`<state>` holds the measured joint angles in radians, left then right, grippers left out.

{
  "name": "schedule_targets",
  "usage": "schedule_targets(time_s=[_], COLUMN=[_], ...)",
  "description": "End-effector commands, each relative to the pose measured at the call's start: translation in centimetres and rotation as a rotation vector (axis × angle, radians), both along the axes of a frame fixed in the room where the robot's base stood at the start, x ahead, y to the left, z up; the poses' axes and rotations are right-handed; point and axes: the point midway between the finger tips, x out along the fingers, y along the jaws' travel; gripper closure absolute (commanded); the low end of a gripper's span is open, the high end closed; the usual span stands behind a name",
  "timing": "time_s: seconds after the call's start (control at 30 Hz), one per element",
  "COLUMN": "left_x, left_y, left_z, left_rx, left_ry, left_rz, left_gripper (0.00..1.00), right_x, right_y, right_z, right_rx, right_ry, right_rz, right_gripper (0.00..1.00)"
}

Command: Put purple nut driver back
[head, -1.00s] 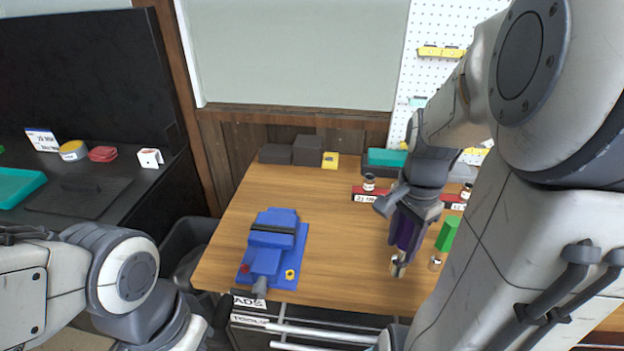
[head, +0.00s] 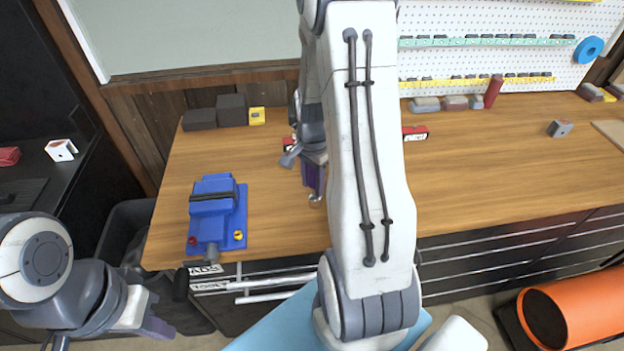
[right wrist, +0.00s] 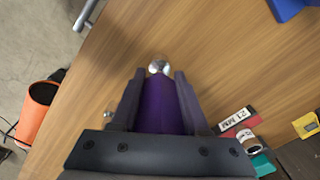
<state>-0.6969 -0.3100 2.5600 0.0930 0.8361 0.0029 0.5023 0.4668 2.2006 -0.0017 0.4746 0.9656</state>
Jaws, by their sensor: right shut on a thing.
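My right gripper (head: 314,180) hangs over the wooden table, largely hidden behind my right arm in the head view. In the right wrist view, the gripper (right wrist: 156,84) is shut on the purple nut driver (right wrist: 160,108), whose silver tip (right wrist: 158,68) points away from the palm. A red label block (right wrist: 238,118) marked 21 MM lies beside it, with a round white-and-dark piece (right wrist: 245,136) next to it. Another red block (head: 415,133) shows right of my arm. My left gripper (head: 156,328) is low at the left, off the table; its jaws are unclear.
A blue vise (head: 213,212) stands at the table's left front. Dark boxes (head: 231,109) and a yellow box (head: 257,116) are at the back. A pegboard (head: 470,60) rises behind. The table right of my arm is largely clear. An orange tube (head: 585,308) is at lower right.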

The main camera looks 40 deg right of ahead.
Motion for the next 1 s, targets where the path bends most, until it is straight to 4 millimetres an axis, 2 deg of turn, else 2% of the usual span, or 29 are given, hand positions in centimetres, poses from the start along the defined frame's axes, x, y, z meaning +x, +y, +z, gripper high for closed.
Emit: schedule_targets(time_s=[0.37, 0.4, 0.43, 0.47, 0.77, 0.87, 1.0], left_x=[0.0, 0.0, 0.0, 0.0, 0.0, 0.0, 0.0], left_y=[0.0, 0.0, 0.0, 0.0, 0.0, 0.0, 0.0], left_z=[-0.4, -0.2, -0.2, -0.2, -0.1, 0.0, -0.4], left_rx=[0.000, 0.000, 0.000, 0.000, 0.000, 0.000, 0.000], left_ry=[0.000, 0.000, 0.000, 0.000, 0.000, 0.000, 0.000], left_rz=[0.000, 0.000, 0.000, 0.000, 0.000, 0.000, 0.000], left_gripper=[1.00, 1.00, 1.00, 1.00, 1.00, 1.00, 1.00], right_x=[0.0, 0.0, 0.0, 0.0, 0.0, 0.1, 0.1], right_y=[0.0, 0.0, 0.0, 0.0, 0.0, 0.0, -0.1], right_z=[-0.5, -0.4, -0.4, -0.4, -0.2, 0.4, 2.5], right_rx=[-0.001, -0.001, -0.001, -0.001, -0.001, -0.002, -0.003], right_ry=[-0.001, -0.001, -0.001, -0.001, -0.001, -0.003, -0.006], right_rz=[0.000, 0.000, 0.000, 0.000, 0.000, 0.000, 0.000], right_gripper=[1.00, 0.40, 0.29, 0.25, 0.25, 0.25, 0.25])
